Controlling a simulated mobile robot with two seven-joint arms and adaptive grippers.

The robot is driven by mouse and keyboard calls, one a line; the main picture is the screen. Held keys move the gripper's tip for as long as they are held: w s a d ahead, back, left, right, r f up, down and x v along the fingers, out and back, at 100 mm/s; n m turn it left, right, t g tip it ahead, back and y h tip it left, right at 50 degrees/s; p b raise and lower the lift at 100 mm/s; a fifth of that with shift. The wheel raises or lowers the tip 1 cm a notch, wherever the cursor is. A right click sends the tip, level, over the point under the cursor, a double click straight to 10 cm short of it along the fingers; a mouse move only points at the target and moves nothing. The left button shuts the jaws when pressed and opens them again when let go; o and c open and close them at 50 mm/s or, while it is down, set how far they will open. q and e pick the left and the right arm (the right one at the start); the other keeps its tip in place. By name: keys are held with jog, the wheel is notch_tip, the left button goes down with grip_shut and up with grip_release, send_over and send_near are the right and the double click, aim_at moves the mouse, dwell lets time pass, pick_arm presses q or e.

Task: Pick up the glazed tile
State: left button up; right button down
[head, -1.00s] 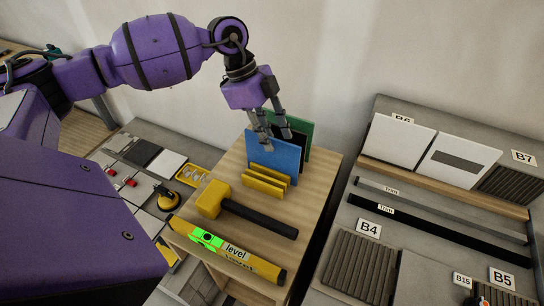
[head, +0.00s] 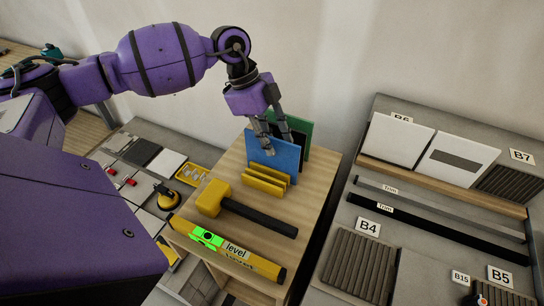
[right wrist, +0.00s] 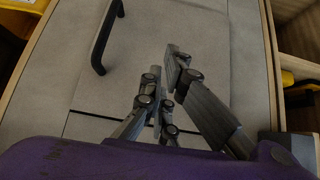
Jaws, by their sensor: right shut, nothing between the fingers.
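Upright panels stand in a yellow slotted rack (head: 266,183) on the wooden stand: a blue one (head: 277,160) in front, a dark one behind it and a green one (head: 304,128) at the back. I cannot tell which tile is the glazed one. My left gripper (head: 277,140) points down at the top of the blue panel, its fingers apart. One finger is in front of the blue panel; the other is near its top edge, partly hidden. I cannot tell whether they touch it. My right gripper (right wrist: 170,85) is shut and empty in the right wrist view, above grey slabs.
A yellow mallet (head: 212,197) and a yellow level (head: 228,250) lie on the stand in front of the rack. At right, a grey board (head: 450,222) holds white tiles, trim strips and ribbed panels. A black handle (right wrist: 102,40) shows in the right wrist view.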

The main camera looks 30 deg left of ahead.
pick_arm(q)
grip_shut()
dwell(0.4)
